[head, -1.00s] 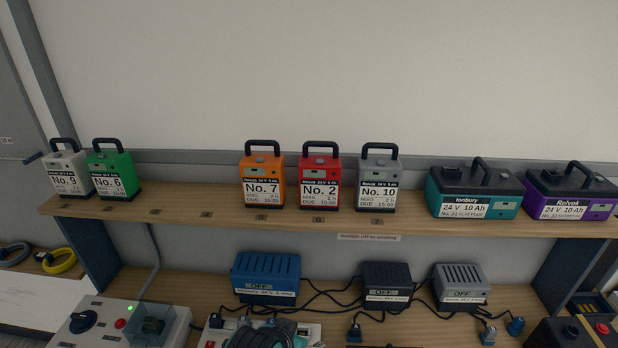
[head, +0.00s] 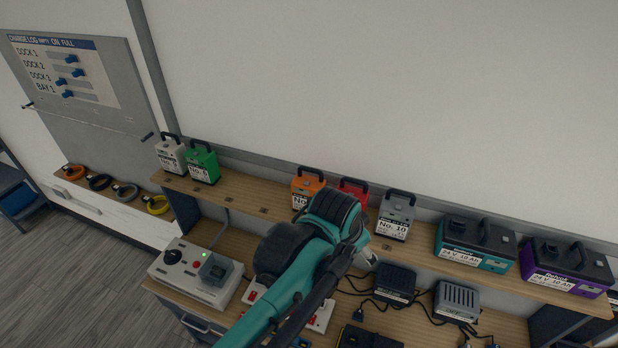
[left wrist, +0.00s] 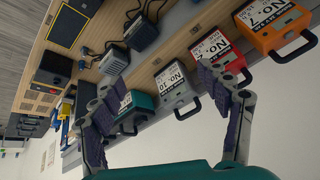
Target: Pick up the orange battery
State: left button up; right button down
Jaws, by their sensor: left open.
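The orange battery (head: 305,186), labelled No. 7 in the earlier head view, stands upright on the wooden shelf with its black handle up. My left arm hides its lower part in the head view. In the left wrist view the orange battery (left wrist: 272,24) is at the upper right corner, cut by the frame edge, beyond the right finger. My left gripper (left wrist: 158,88) is open and empty, its fingers spread toward the grey and red batteries, not around the orange one. In the head view its fingers are mostly hidden behind the arm. My right gripper is not in view.
The red battery (head: 353,188) stands close right of the orange one, then the grey No. 10 battery (head: 396,214). The green battery (head: 202,163) stands far left, with bare shelf (head: 250,197) between. Chargers with cables (head: 395,284) sit on the lower bench.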

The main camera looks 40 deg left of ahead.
pick_arm(q)
jog(key=w+a+r+m+g, duration=0.2)
jog(key=w+a+r+m, duration=0.15)
jog(key=w+a, duration=0.35)
jog(key=m+g, duration=0.4)
jog(key=m, duration=0.4)
send_over(309, 181)
jog(key=shift+h, duration=0.3)
notch_tip(309, 181, down, 4)
jog(key=shift+w+d+f, duration=0.1)
jog(key=shift+w+f, duration=0.05)
jog(key=shift+f, duration=0.1)
jog(key=shift+a+f, duration=0.2)
jog(key=shift+f, duration=0.05)
notch_tip(309, 181, down, 6)
jog(key=shift+f+p, duration=0.15)
jog(key=shift+p, duration=0.6)
jog(key=shift+f, duration=0.55)
grip_shut()
